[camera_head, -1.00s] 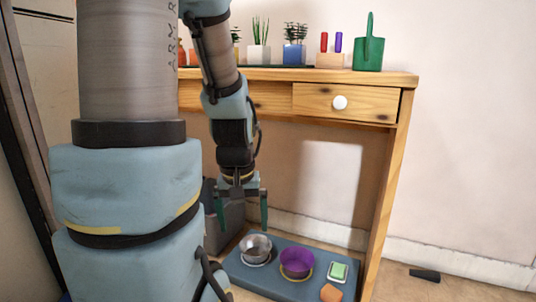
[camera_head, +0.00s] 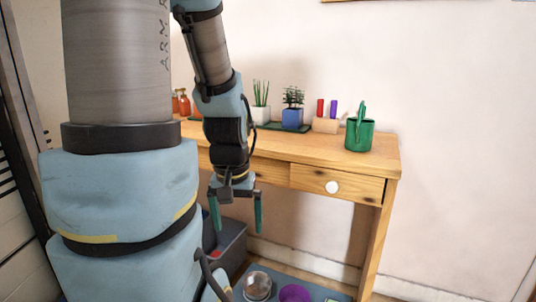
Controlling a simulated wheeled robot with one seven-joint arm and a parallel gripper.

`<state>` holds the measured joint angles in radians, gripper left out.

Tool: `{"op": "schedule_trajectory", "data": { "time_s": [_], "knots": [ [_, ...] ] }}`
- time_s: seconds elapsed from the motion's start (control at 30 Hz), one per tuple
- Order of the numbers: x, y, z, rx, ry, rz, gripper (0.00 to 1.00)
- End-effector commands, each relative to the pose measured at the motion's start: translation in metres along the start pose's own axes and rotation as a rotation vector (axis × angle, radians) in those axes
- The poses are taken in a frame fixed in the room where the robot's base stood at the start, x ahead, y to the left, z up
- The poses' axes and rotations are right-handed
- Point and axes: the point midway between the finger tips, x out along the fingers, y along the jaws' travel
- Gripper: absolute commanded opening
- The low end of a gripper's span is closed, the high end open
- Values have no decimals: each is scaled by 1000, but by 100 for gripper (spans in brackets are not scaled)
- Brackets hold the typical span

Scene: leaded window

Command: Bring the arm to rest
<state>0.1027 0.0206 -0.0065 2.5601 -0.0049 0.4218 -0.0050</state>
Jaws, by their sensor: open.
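My gripper (camera_head: 237,215) hangs from my arm with its two green fingers pointing down and spread apart. It is open, with nothing between the fingers. In the picture it is in front of the wooden table (camera_head: 270,148), left of the drawer with the white knob. My arm hides part of the tabletop's left side.
On the table are orange bottles (camera_head: 184,104), potted plants (camera_head: 292,112), a wooden block with red and purple pegs (camera_head: 325,125) and a green watering can (camera_head: 360,133). Below are a grey bin (camera_head: 232,245), a metal bowl (camera_head: 257,286) and a purple bowl (camera_head: 294,293).

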Motion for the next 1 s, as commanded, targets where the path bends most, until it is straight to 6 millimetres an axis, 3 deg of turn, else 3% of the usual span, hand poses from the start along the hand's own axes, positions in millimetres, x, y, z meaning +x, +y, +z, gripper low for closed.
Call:
{"op": "schedule_trajectory", "data": {
  "time_s": [0.03, 0.1, 0.3, 0.4, 0.57, 1.0],
  "knots": [
    [-33, 0, -5, 0, 0, 0, 100],
    [-55, 0, -8, 0, 0, 0, 100],
    [-110, 0, -15, 0, 0, 0, 100],
    [-128, 0, -18, 0, 0, 0, 100],
    [-141, 0, -20, 0, 0, 0, 100],
    [-142, 0, -20, 0, 0, 0, 100]
  ]
}}
